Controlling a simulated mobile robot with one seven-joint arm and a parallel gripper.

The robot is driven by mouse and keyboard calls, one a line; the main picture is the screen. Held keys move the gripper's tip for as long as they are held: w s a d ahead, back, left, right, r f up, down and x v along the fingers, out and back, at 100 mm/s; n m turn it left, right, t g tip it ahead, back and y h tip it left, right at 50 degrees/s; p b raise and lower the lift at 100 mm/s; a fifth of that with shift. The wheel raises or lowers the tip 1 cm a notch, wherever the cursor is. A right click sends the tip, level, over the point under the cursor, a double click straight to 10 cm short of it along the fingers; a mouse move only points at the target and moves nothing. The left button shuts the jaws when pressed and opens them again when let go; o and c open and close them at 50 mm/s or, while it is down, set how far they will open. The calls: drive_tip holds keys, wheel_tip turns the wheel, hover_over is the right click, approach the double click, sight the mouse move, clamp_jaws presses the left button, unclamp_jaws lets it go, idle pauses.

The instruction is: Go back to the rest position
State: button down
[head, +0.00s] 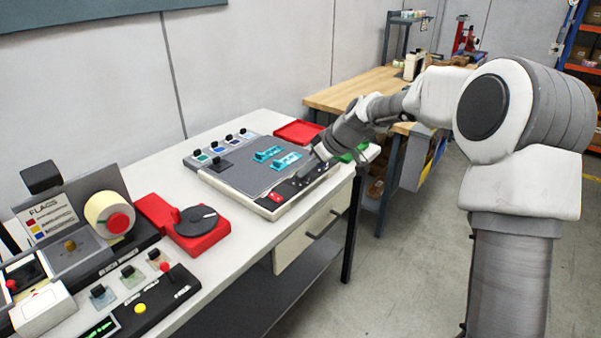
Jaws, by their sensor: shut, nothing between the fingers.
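My gripper (312,163) is at the right end of the white bench, low over the dark strip at the front of a flat grey panel (240,178). Its fingers are small here; they look closed and hold nothing visible. I cannot tell whether the tips touch the strip. My arm reaches in from the right side of the view. Two teal parts (268,154) lie on the panel, left of the gripper.
A red tray (298,131) and a green tray (355,153) are near the gripper. A wooden table (366,88) stands behind. Floor at the front right is clear.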

drive_tip(key=shift+r, duration=0.1)
drive_tip(key=s+d+r+m+h, duration=0.2)
drive_tip(key=s+d+m, duration=0.1)
drive_tip(key=s, duration=0.9)
drive_tip(key=s+d+r+m+h, duration=0.2)
drive_tip(key=s+d+r+m, duration=0.1)
drive_tip(key=s, duration=1)
drive_tip(key=s+d+r+m+t+h, duration=0.1)
drive_tip(key=s+d+r+m+h, duration=0.1)
drive_tip(key=s+d, duration=0.5)
drive_tip(key=s+r+m, duration=0.1)
drive_tip(key=s+m, duration=0.1)
drive_tip(key=s, duration=0.4)
drive_tip(key=shift+w+d, duration=0.1)
